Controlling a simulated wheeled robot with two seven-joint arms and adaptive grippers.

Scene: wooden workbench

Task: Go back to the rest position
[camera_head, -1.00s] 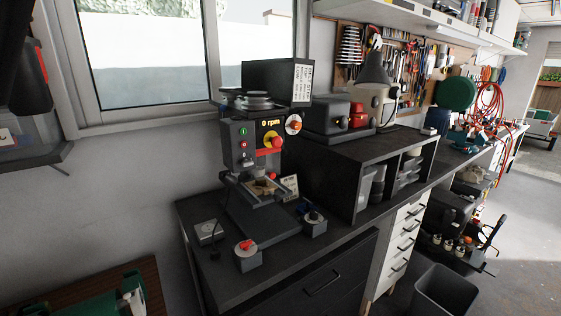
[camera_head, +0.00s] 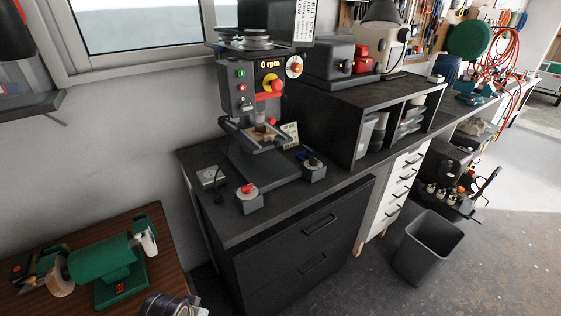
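Neither of my grippers can be made out in the head view. A dark and silver rounded part (camera_head: 172,304) is cut off by the bottom edge; I cannot tell what it is. A drill press (camera_head: 252,105) with a "0 rpm" display stands on the black workbench (camera_head: 240,228). A small box with a red knob (camera_head: 249,198) and one with a blue top (camera_head: 313,168) are beside its base.
A green bench grinder (camera_head: 105,262) stands on a wooden table (camera_head: 165,270) at lower left. A black shelf unit (camera_head: 345,110) stands right of the press. A dark bin (camera_head: 428,248) is on the floor (camera_head: 500,265), which is open at right.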

